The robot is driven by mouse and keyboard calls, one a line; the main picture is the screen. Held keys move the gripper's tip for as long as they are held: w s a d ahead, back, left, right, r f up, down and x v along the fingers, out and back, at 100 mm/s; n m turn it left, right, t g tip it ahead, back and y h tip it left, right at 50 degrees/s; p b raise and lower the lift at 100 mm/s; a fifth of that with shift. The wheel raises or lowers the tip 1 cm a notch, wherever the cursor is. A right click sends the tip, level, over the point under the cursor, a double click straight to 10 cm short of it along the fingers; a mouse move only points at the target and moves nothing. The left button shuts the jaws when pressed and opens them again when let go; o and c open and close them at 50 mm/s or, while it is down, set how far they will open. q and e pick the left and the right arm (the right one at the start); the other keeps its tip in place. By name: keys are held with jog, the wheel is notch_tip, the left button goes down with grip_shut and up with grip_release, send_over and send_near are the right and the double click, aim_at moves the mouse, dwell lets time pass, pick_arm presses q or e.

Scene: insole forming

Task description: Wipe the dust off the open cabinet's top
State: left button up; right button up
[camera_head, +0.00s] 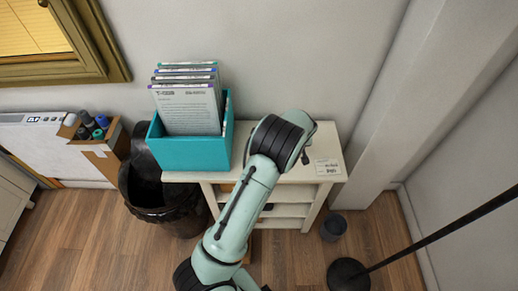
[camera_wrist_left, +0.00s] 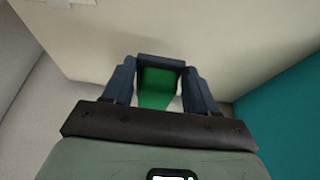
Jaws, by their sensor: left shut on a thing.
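The open cabinet's cream top (camera_head: 318,146) stands against the wall in the head view, with open shelves below. My arm reaches over it and hides much of its middle. My left gripper (camera_wrist_left: 158,75) is shut on a green thing (camera_wrist_left: 158,90), probably a cloth or sponge, between its dark fingers. In the left wrist view, the cream top (camera_wrist_left: 210,35) lies beyond the fingers; I cannot tell whether the green thing touches it. I cannot make out any dust. My right gripper is out of view.
A teal box (camera_head: 190,152) of upright folders (camera_head: 188,108) stands on the top's left end. A paper label (camera_head: 327,167) lies at its right end. A black bin (camera_head: 165,205) is left, a dark cup (camera_head: 334,226) and a black pole stand (camera_head: 348,274) right.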

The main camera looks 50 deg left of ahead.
pick_arm(q)
jog(key=shift+r+p, duration=0.35)
jog(key=shift+r, duration=0.7)
